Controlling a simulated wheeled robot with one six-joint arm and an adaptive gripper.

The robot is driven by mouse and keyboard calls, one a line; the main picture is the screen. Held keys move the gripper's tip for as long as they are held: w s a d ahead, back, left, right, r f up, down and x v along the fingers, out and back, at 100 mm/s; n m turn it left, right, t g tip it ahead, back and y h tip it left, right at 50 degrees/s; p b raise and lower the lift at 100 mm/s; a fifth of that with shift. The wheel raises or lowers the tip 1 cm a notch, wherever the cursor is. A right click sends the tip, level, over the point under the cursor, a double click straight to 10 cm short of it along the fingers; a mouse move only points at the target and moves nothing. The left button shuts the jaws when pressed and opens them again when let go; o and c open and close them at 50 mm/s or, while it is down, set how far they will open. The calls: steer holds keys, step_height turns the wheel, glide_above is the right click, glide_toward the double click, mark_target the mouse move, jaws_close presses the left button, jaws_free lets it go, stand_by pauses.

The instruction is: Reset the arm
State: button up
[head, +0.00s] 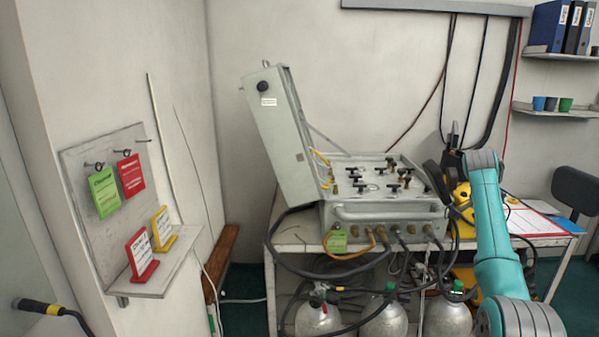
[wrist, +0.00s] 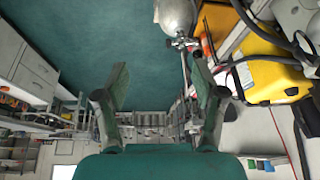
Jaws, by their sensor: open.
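My arm is in the right of the head view, its teal link rising in front of the table's right part. My gripper (wrist: 160,95) shows in the wrist view with its two fingers wide apart and nothing between them. Beyond the fingers are teal floor and a grey gas cylinder (wrist: 176,16). In the head view the gripper itself cannot be made out, as the arm's upper joint is in front of a yellow and black item. The grey air panel case (head: 385,215) stands on the table with its lid (head: 280,135) open.
Several cylinders (head: 388,318) stand under the table (head: 545,242), with black hoses hanging in front. A yellow item (wrist: 270,65) is close by on the right in the wrist view. A board (head: 85,205) with green and red tags is at left. Cups (head: 552,104) stand on a shelf.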

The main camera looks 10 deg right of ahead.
steer(key=a+f+n+t, duration=0.15)
steer(key=a+f, duration=0.35)
steer(key=f, duration=0.5)
steer(key=a+f+n+t, duration=0.15)
steer(key=a+f, duration=0.35)
steer(key=f, duration=0.6)
steer(key=a+f+n+t, duration=0.1)
steer(key=a+f+n, duration=0.3)
steer(key=f, duration=0.6)
steer(key=s+a+f+n+t, duration=0.4)
steer(key=s+a+f, duration=1.05)
steer(key=a, duration=0.25)
steer(key=s+a+r+n+t+y, duration=0.1)
steer(key=s+a+r+n+t, duration=0.1)
steer(key=s+a, duration=0.75)
steer(key=s+a+r+n+t+y, duration=0.15)
steer(key=s+a, duration=0.35)
steer(key=s, duration=0.9)
steer(key=s+a+r+n+t+y, duration=0.1)
steer(key=s+a+r+n, duration=0.1)
steer(key=s+r, duration=0.6)
steer(key=s+a+r+n+t+y, duration=0.1)
steer(key=s+a+r+n+t, duration=0.1)
steer(key=s+r, duration=0.7)
step_height(320, 180, up, 5)
steer(key=shift+a+f, duration=0.1)
steer(key=shift+a, duration=0.3)
steer(key=shift+n, duration=0.25)
